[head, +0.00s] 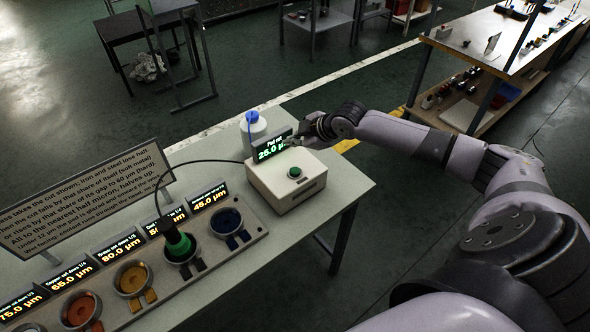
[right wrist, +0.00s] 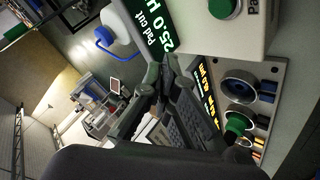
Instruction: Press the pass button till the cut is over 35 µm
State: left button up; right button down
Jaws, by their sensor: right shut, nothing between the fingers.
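A cream box (head: 286,190) stands near the right end of the pale green table. A round green button (head: 295,173) sits on its top; it shows in the right wrist view (right wrist: 222,7) at the top edge. Behind the button, a dark display (head: 270,149) reads "Pad cut 25.0 µm". My right gripper (head: 293,141) is shut and empty, above the back of the box beside the display. It is apart from the button. In the right wrist view, its closed fingertips (right wrist: 168,62) point towards the box and display. My left gripper is not in view.
A white bottle (head: 254,128) with a blue top stands behind the display. A long panel (head: 205,262) holds several round cups with small displays; a green cabled tool (head: 179,244) stands in one. A sign (head: 85,203) stands behind it. The table's right front corner is clear.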

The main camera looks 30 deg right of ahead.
jog(key=shift+f, duration=0.1)
jog(key=b, duration=0.7)
send_over(294, 172)
notch_tip(294, 172, down, 7)
jog(key=shift+r, duration=0.1)
jog(key=shift+f+b, duration=0.3)
jog(key=shift+f, duration=0.6)
jog(key=shift+f, duration=0.15)
jog(key=shift+f, duration=0.25)
jog(key=shift+f, duration=0.55)
dwell(0.8)
dwell(0.3)
jog(key=shift+r+p, duration=0.7)
jog(key=shift+r, duration=0.2)
jog(key=shift+r, duration=0.1)
